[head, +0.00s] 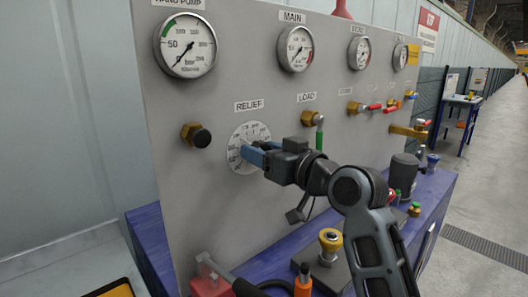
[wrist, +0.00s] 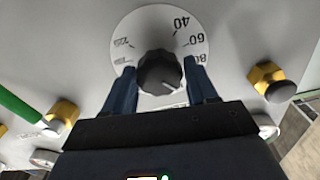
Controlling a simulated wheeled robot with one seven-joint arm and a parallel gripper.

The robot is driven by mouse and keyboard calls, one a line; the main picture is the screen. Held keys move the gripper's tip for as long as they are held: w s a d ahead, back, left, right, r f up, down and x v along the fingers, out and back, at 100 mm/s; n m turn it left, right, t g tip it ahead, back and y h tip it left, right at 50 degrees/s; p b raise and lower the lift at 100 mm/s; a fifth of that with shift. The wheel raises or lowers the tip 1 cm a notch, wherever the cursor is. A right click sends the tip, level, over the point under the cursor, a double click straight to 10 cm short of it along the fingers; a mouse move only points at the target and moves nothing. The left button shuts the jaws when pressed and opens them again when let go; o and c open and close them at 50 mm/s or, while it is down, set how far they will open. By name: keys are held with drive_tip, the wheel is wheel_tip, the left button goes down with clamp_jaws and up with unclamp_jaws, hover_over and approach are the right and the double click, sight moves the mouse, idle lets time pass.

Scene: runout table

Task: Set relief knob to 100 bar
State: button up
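The relief knob (wrist: 160,74) is a dark ribbed knob at the middle of a white round dial. In the wrist view the dial (wrist: 152,22) shows 40, 60 and a partly covered 80; the marks on its left are too blurred to read. My gripper (wrist: 163,72) is at the dial, with one blue finger on each side of the knob. Gaps show between the fingers and the knob, so it is open around it. In the head view my gripper (head: 250,154) covers the knob, and the dial (head: 247,131) under the RELIEF label is partly hidden.
A brass fitting with a black cap (head: 197,135) sticks out left of the dial. The green-handled LOAD valve (head: 316,122) is on its right. The HAND PUMP gauge (head: 185,45) and several other gauges line the panel top. A yellow-topped knob (head: 330,240) stands on the bench below.

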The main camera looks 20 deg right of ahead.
drive_tip(key=c, duration=0.6)
drive_tip(key=shift+n+b, duration=0.6)
drive_tip(key=shift+b, duration=0.05)
drive_tip(key=shift+c, duration=0.2)
drive_tip(key=o, duration=1)
drive_tip(key=shift+c, duration=0.2)
drive_tip(key=b+v, duration=0.1)
drive_tip(key=v, duration=0.6)
drive_tip(key=shift+s, duration=0.35)
